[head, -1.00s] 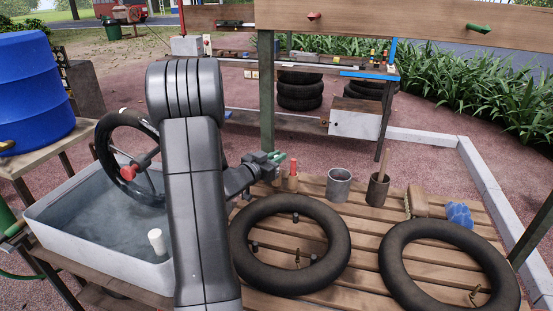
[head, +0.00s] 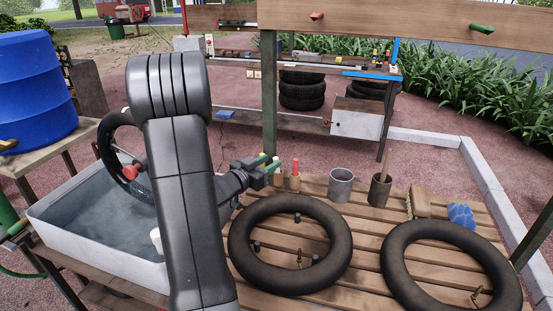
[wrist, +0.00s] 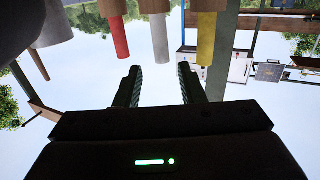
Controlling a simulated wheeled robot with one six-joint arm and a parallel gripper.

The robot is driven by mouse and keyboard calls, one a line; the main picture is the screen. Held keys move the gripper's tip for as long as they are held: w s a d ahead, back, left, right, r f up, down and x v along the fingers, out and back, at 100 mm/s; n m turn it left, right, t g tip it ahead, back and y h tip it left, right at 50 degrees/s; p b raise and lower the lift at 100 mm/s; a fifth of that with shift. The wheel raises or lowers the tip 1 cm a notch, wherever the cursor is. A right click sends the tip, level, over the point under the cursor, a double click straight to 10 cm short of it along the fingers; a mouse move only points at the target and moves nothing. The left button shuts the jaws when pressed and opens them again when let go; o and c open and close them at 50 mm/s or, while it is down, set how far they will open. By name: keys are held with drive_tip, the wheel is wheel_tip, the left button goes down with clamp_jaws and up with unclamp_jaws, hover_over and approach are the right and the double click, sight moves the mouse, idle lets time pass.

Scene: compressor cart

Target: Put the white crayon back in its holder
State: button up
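In the wrist view, which looks upside down, a white crayon (wrist: 160,40) stands between a red crayon (wrist: 120,38) and a yellow crayon (wrist: 206,40). Brown holder wood (wrist: 153,5) shows at the white crayon's base, so it appears seated there. My gripper (wrist: 159,70) is open, its gap empty, with the white crayon just beyond the fingertips, apart from them. In the head view, my gripper (head: 268,165) is at the slatted table's back left, left of the red crayon (head: 295,166). My arm and gripper partly hide the other crayons there.
A metal can (head: 340,186) and a brown pot (head: 379,190) stand right of the crayons. Two black tubes (head: 290,278) (head: 408,228) lie on the slatted table (head: 362,215). A water tub (head: 80,247) is at left. A brush (head: 425,203) and blue object (head: 461,215) lie at right.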

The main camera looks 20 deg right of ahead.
drive_tip(key=v, duration=0.6)
drive_tip(key=shift+s+a, duration=0.2)
drive_tip(key=shift+a, duration=0.05)
drive_tip(key=shift+d, duration=0.1)
drive_tip(key=x, duration=1.2)
drive_tip(key=shift+w+f, duration=0.1)
drive_tip(key=shift+f, duration=0.3)
wheel_tip(320, 180, up, 4)
drive_tip(key=shift+r+p, duration=0.1)
drive_tip(key=shift+p, duration=0.25)
